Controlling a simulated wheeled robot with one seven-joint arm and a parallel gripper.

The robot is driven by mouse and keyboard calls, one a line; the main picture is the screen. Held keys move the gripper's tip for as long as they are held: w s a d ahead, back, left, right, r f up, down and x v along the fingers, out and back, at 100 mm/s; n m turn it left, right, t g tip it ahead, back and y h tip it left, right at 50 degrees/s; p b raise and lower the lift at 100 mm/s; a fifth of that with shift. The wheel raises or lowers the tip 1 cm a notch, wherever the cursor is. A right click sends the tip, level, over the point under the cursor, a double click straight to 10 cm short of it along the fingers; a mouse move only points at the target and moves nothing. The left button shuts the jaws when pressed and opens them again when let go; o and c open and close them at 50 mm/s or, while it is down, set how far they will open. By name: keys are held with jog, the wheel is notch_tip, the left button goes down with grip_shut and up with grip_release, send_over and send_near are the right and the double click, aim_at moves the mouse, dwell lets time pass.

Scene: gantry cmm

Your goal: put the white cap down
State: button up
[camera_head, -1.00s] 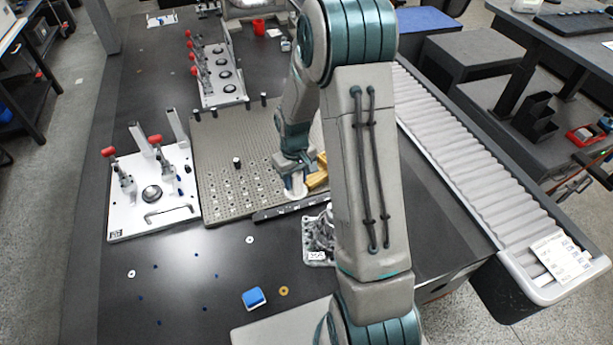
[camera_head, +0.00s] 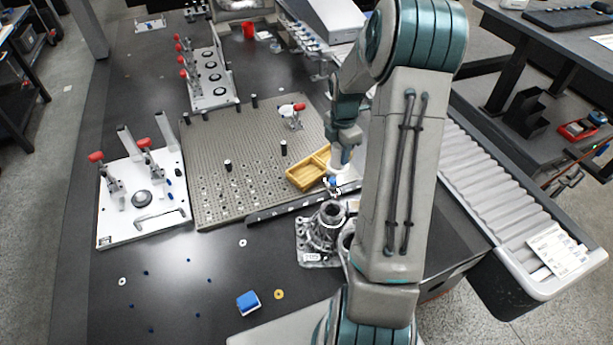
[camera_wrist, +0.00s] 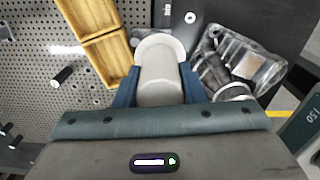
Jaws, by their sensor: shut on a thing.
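The white cap (camera_wrist: 160,78) is between the two fingers of my gripper (camera_wrist: 158,92) in the wrist view. It has a pale round body and a wider white rim on its far side. My gripper is shut on it. In the head view my gripper (camera_head: 338,184) hangs just right of the yellow divided tray (camera_head: 307,172), behind the grey metal casting (camera_head: 322,230). The cap is hard to make out there. In the wrist view the casting (camera_wrist: 240,62) lies right of the cap, and the tray (camera_wrist: 100,45) lies left.
A perforated plate (camera_head: 215,165) with black pegs fills the middle of the table. A white clamp fixture (camera_head: 150,222) stands left of it. A blue-and-white block (camera_head: 248,302) and small washers lie in front. A roller conveyor (camera_head: 500,195) runs along the right.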

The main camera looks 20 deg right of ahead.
jog(key=shift+d, duration=0.25)
jog(key=shift+w+a+f+n+b, duration=0.15)
jog(key=shift+w+f+n+b, duration=0.05)
jog(key=shift+w+n+b, duration=0.1)
jog(key=shift+w+a+f+b, duration=1.1)
jog(key=shift+w+f, duration=0.4)
jog(key=shift+f, duration=0.25)
jog(key=shift+w+a+f+b, duration=0.95)
jog(key=shift+w+f+b, duration=0.2)
jog(key=shift+w+f, duration=0.45)
jog(key=shift+w+a+f+b, duration=1.1)
jog(key=shift+w+f, duration=0.25)
jog(key=shift+f, duration=0.5)
jog(key=shift+f, duration=0.2)
jog(key=o, duration=1)
jog(key=shift+r, duration=0.1)
